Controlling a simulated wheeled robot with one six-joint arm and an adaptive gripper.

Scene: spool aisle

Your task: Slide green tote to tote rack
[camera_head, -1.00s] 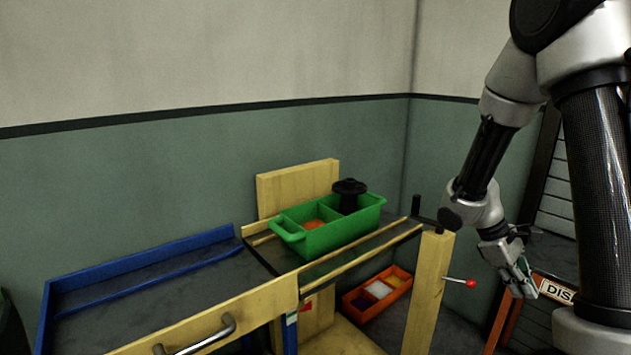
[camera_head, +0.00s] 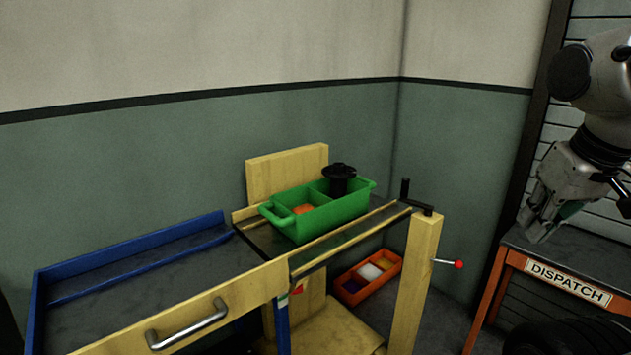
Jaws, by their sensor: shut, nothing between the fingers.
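The green tote (camera_head: 326,217) sits on a dark shelf between wooden rails at the middle of the picture. It has a looped handle at its left end. An orange item (camera_head: 303,209) lies in its left compartment and a black spool (camera_head: 339,180) stands in the right one. A blue-edged rack (camera_head: 140,241) with a dark bed adjoins the shelf on the left; I cannot tell whether it is the tote rack. My gripper (camera_head: 533,229) is at the right, well apart from the tote, above the dispatch table. It is shut and empty.
A wooden post (camera_head: 413,287) with a black crank and a red-knobbed lever (camera_head: 459,265) stands right of the shelf. An orange divided bin (camera_head: 368,277) lies below. The orange-framed dispatch table (camera_head: 569,284) is at the right. A drawer handle (camera_head: 187,324) is at front left.

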